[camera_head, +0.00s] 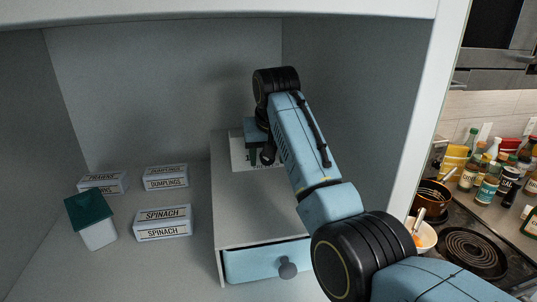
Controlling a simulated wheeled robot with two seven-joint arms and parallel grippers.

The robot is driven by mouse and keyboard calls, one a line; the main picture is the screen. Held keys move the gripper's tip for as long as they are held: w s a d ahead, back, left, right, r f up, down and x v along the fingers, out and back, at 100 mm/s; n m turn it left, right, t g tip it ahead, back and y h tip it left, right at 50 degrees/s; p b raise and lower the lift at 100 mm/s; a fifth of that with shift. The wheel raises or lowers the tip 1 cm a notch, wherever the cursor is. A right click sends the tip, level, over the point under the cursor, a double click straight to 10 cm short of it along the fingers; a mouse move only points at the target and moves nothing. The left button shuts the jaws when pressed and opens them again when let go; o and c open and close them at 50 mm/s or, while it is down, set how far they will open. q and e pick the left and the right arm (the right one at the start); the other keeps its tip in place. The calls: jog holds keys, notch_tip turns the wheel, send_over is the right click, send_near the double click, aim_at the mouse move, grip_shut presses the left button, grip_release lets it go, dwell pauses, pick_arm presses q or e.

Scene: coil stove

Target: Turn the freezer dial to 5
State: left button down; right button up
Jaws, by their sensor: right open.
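My right arm reaches into the freezer (140,80) from the lower right. My right gripper (261,152) is open and points down over the rear of a raised grey housing (240,205). A white plate (240,163) on the top of this housing shows partly beneath the gripper. I cannot make out the dial or its numbers; the gripper and arm cover much of this spot. Whether the fingers touch anything there cannot be told. My left gripper is not in view.
Spinach (163,224) and dumplings (166,178) boxes and a green-lidded tub (91,220) stand on the freezer floor, left of the housing. A blue drawer (250,263) with a dark knob is in the housing's front. The freezer's right wall edge (428,110) is close to my arm.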

jog(key=c, duration=1)
jog(key=shift+o, duration=0.2)
jog(key=y, duration=0.4)
jog(key=shift+w+d+m+g, duration=0.1)
jog(key=shift+d+m+g, duration=0.2)
jog(key=shift+m, duration=0.1)
jog(key=o, duration=1)
jog(key=shift+c, duration=0.2)
